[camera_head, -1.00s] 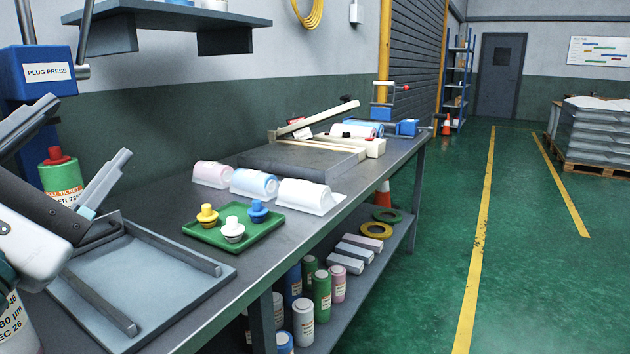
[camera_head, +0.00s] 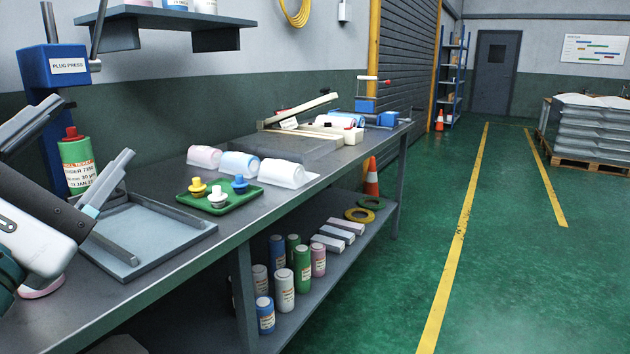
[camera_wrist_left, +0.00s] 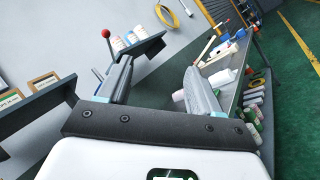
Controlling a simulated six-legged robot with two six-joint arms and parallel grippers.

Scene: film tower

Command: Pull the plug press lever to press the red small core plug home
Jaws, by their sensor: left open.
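The blue plug press (camera_head: 40,62) stands at the left of the bench. Its thin metal lever rod (camera_head: 97,35) rises out of the head view's top edge. A red-knobbed lever (camera_wrist_left: 106,34) shows in the left wrist view. The red small core plug (camera_head: 72,132) sits on top of an upright green roll (camera_head: 78,160) at the press and stands up above its top edge. My left gripper (camera_head: 95,126) is open and empty in front of the press and roll; it also shows in the left wrist view (camera_wrist_left: 158,65), apart from the lever. My right gripper is not in view.
A grey tray (camera_head: 196,226) lies in front of the gripper. A green tray (camera_head: 245,203) holds yellow, white and blue plugs. Three wrapped rolls (camera_head: 238,164) lie behind it. A wall shelf (camera_head: 175,17) hangs above the bench. Open green floor (camera_head: 400,260) lies to the right.

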